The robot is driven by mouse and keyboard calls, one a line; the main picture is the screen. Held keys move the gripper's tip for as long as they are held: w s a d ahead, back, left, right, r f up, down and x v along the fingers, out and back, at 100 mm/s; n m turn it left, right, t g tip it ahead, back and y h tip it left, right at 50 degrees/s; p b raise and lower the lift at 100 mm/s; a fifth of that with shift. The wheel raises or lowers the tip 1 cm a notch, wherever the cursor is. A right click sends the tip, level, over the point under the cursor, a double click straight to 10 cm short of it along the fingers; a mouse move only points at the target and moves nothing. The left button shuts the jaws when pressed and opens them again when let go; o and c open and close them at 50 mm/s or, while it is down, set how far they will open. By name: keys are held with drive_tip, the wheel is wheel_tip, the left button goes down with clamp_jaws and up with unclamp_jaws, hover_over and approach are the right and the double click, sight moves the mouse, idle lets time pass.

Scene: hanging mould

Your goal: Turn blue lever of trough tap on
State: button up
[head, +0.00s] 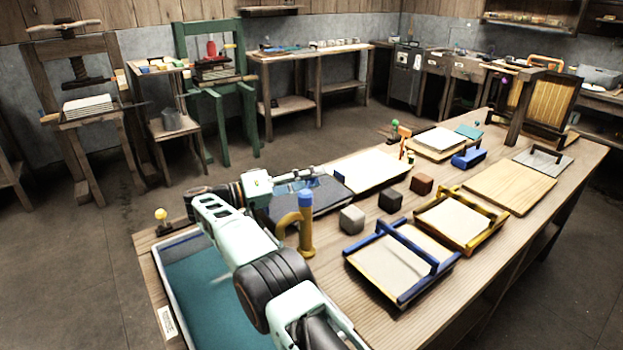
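The trough (160,295) stands at the near left end of the long table, with teal inside and a pale rim. A yellow tap (306,232) with a curved spout rises at its right side. A blue part (305,199) sits on top of the tap and looks like its lever. My arm crosses over the trough and hides much of it. My gripper (312,174) is beyond the tap, a little above the blue part in the picture, over a dark board. It looks apart from the lever, but depth is hard to judge. Its fingers are too small to read.
Right of the tap are a grey block (351,219), dark blocks (390,201) and a blue-handled frame (400,265). A yellow-handled frame (460,221) lies farther right. A yellow knob (161,214) stands at the trough's far left corner. Floor left of the table is clear.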

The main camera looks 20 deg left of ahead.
wheel_tip(320, 180, up, 9)
drive_tip(key=shift+s+d+f, duration=0.1)
drive_tip(key=shift+r, duration=0.6)
